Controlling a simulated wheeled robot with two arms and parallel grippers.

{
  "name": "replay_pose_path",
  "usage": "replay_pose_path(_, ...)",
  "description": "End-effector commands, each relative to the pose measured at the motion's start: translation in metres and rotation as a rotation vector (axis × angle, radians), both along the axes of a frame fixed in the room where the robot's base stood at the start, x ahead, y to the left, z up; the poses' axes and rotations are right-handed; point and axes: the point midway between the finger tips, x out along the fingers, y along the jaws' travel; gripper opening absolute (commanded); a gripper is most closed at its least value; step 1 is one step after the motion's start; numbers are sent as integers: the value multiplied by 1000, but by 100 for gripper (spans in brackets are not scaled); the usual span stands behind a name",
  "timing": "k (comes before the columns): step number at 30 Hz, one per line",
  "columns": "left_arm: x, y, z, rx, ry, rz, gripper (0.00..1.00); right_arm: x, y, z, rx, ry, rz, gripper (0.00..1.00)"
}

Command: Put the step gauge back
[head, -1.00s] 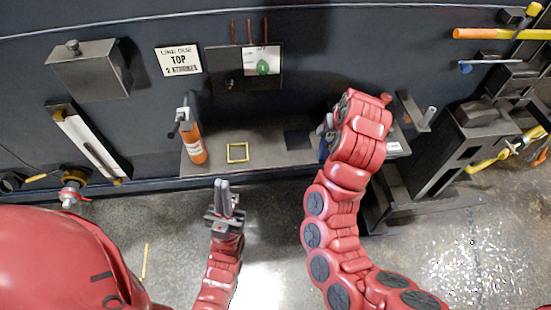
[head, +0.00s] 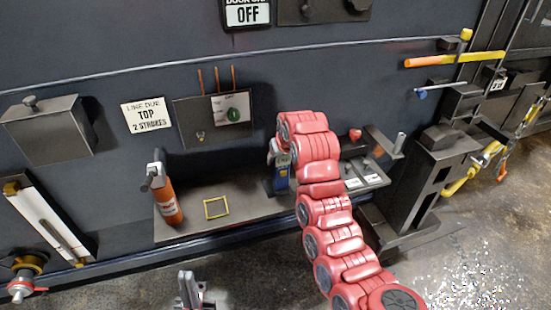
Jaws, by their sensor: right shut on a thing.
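My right gripper (head: 272,152) is mostly hidden behind my own red arm, above the grey shelf (head: 240,222). A blue piece (head: 282,162) with a dark lower part is at its fingers, and the gripper is shut on it. I take it to be the step gauge, but its shape is partly covered. I cannot tell whether its bottom touches the shelf. A yellow square outline (head: 216,208) is marked on the shelf to its left, with nothing in it. My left gripper (head: 187,288) is low in the picture, in front of the shelf, with its fingers close together and apparently empty.
An orange bottle (head: 168,202) stands at the shelf's left end. Small trays with white labels (head: 368,180) lie at its right end. A dark panel with a green-dotted card (head: 232,112) is on the wall behind. A dark machine block (head: 440,160) stands at right.

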Motion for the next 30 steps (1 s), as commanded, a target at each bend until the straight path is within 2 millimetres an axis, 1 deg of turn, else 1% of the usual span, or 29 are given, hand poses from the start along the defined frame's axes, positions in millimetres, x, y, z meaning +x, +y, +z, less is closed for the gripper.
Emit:
replay_pose_path(1,0,0,5,0,0,0,0,6,1,3,-4,3,2,0)
replay_pose_path(6,0,0,13,0,0,0,0,25,5,1,-4,2,2,0)
replay_pose_path(13,0,0,23,0,0,0,0,44,12,0,-8,-3,7,0)
replay_pose_path(18,0,0,26,0,1,0,0,51,13,-3,-3,-1,3,0)
replay_pose_path(23,0,0,30,0,0,0,0,52,12,-7,-1,2,1,0)
replay_pose_path(26,0,0,39,0,0,0,0,52,13,-15,0,1,0,0)
replay_pose_path(30,0,0,49,0,1,0,0,52,12,-34,-2,1,0,0)
